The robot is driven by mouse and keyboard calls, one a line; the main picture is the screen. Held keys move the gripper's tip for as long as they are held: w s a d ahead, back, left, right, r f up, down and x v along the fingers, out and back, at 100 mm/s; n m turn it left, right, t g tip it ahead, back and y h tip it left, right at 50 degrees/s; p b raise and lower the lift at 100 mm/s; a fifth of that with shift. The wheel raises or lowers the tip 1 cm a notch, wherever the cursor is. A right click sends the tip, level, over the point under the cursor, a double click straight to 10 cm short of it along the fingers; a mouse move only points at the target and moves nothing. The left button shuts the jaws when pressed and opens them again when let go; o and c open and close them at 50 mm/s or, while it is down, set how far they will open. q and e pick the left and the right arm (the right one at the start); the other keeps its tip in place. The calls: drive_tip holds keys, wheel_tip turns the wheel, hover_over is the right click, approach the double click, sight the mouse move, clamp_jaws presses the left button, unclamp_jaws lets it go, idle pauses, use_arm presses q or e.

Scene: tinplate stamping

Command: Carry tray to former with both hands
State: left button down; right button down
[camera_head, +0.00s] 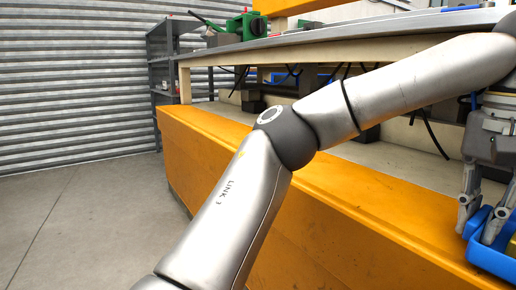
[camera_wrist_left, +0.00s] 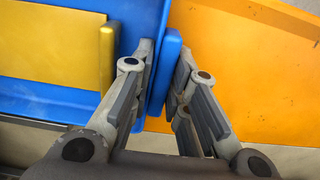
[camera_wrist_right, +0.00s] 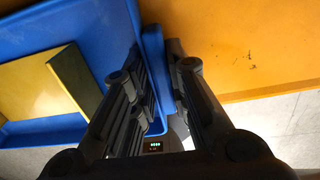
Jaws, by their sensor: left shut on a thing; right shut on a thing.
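The blue tray (camera_head: 484,262) is at the right edge of the head view, only partly in frame. My left gripper (camera_head: 484,232) points down there and is shut on the tray's rim. In the left wrist view the fingers of my left gripper (camera_wrist_left: 163,88) pinch the blue tray wall (camera_wrist_left: 168,62). A yellow block (camera_wrist_left: 50,45) lies inside the tray. In the right wrist view my right gripper (camera_wrist_right: 160,88) is shut on another stretch of the blue rim (camera_wrist_right: 153,60), with a yellow block (camera_wrist_right: 45,85) in the tray beside it. The former cannot be made out.
A long orange-fronted workbench (camera_head: 330,215) with a raised metal top (camera_head: 330,38) runs along the right. A green machine (camera_head: 245,25) stands on the top. A grey shelf rack (camera_head: 163,75) stands behind. The concrete floor (camera_head: 80,215) at left is clear.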

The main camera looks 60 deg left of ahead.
use_arm(q)
drive_tip(key=shift+a+f+b, duration=0.15)
drive_tip(key=shift+f+b, duration=0.25)
drive_tip(key=shift+f, duration=0.2)
use_arm(e)
drive_tip(key=shift+d+f, duration=0.15)
drive_tip(key=shift+f, duration=0.4)
use_arm(q)
drive_tip(key=c, duration=1.6)
unclamp_jaws()
drive_tip(key=shift+r, duration=0.2)
drive_tip(key=shift+c, duration=0.2)
use_arm(e)
drive_tip(key=c, duration=1.6)
unclamp_jaws()
drive_tip(key=shift+r, duration=0.2)
drive_tip(key=shift+c, duration=0.2)
use_arm(q)
drive_tip(key=shift+o, duration=1.1)
use_arm(e)
drive_tip(key=shift+o, duration=1.1)
use_arm(q)
drive_tip(key=shift+r, duration=3.7)
use_arm(e)
drive_tip(key=shift+r, duration=3.75)
use_arm(q)
drive_tip(key=shift+w, duration=0.1)
use_arm(e)
drive_tip(key=shift+a, duration=0.2)
